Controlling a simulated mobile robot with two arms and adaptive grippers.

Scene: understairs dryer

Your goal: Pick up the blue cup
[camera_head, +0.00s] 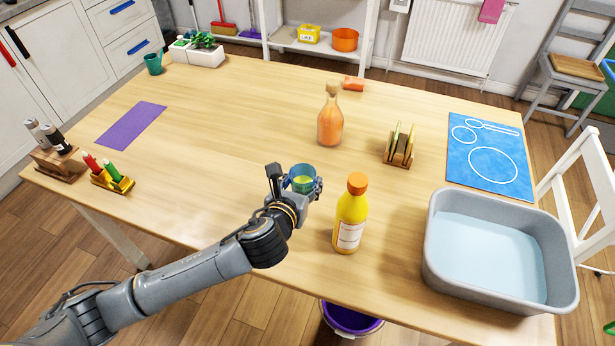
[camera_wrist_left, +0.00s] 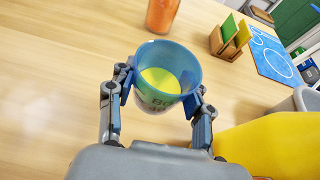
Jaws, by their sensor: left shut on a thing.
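The blue cup (camera_head: 301,174) is upright near the middle of the wooden table. In the left wrist view the cup (camera_wrist_left: 166,58) is a translucent blue cup with yellow inside and dark lettering on its side. My left gripper (camera_head: 292,184) is shut on the cup, with one finger on each side of it. It also shows in the left wrist view (camera_wrist_left: 160,95). I cannot tell whether the cup's base touches the table. My right gripper is not in view.
A yellow bottle (camera_head: 350,215) with an orange cap stands close right of the gripper. An orange bottle (camera_head: 330,122) stands behind the cup. A rack (camera_head: 399,150), blue mat (camera_head: 489,158) and grey basin (camera_head: 440,265) are to the right.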

